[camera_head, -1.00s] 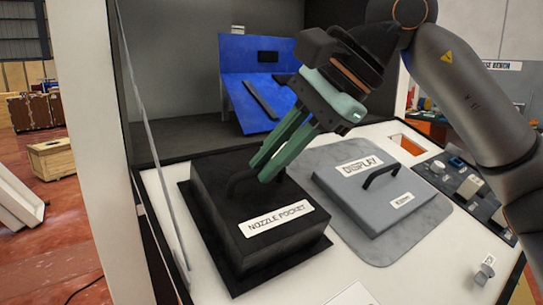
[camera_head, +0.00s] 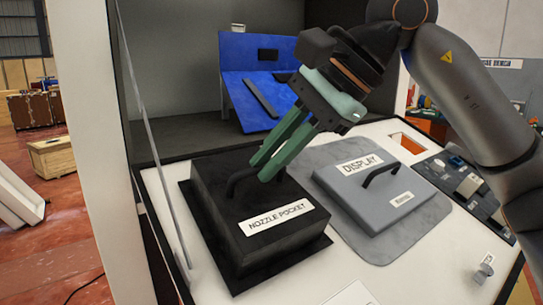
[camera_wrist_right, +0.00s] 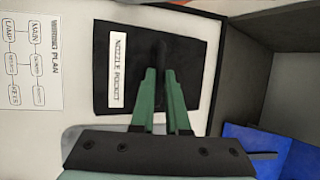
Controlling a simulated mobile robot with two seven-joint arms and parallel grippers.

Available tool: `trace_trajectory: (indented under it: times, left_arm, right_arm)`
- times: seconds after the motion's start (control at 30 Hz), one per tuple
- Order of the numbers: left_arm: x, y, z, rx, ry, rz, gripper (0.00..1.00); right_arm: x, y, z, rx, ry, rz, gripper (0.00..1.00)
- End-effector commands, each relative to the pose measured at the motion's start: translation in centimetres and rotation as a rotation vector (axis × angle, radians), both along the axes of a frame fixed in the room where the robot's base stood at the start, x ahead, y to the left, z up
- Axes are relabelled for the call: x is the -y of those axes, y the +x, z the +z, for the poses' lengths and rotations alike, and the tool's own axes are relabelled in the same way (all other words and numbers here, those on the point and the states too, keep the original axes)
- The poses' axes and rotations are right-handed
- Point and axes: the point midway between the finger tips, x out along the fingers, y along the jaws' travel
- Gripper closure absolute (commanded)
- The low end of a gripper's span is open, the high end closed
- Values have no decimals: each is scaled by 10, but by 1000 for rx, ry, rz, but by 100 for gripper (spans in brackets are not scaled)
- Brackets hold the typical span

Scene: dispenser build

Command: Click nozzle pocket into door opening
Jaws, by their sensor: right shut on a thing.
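The nozzle pocket (camera_head: 272,245) is a black box with a wide flange, a top handle and a white label. It sits on the white panel at the left of the head view, and it also shows in the right wrist view (camera_wrist_right: 187,58). My right gripper (camera_head: 264,172), with green fingers, is shut on the pocket's handle from above. In the right wrist view the fingers (camera_wrist_right: 160,80) lie on both sides of the handle. I cannot make out the door opening or the pocket's underside. My left gripper is not in view.
The grey display module (camera_head: 385,205) with a handle lies on a grey mat right of the pocket. A blue tilted panel (camera_head: 262,85) stands behind inside the cabinet. A wiring plan sheet (camera_wrist_right: 30,55) shows in the wrist view. Small parts lie on a dark tray (camera_head: 465,180).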

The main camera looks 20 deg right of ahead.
Motion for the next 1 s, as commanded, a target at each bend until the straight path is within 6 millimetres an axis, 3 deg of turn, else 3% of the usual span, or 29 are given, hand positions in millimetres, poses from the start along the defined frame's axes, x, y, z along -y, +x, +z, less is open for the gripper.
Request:
trace_trajectory:
  times: [0.97, 1.0]
  left_arm:
    - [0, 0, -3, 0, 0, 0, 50]
    - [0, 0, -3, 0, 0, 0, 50]
  right_arm:
    - [-1, 3, -6, 2, 1, -1, 100]
    - [-1, 3, -6, 2, 1, -1, 86]
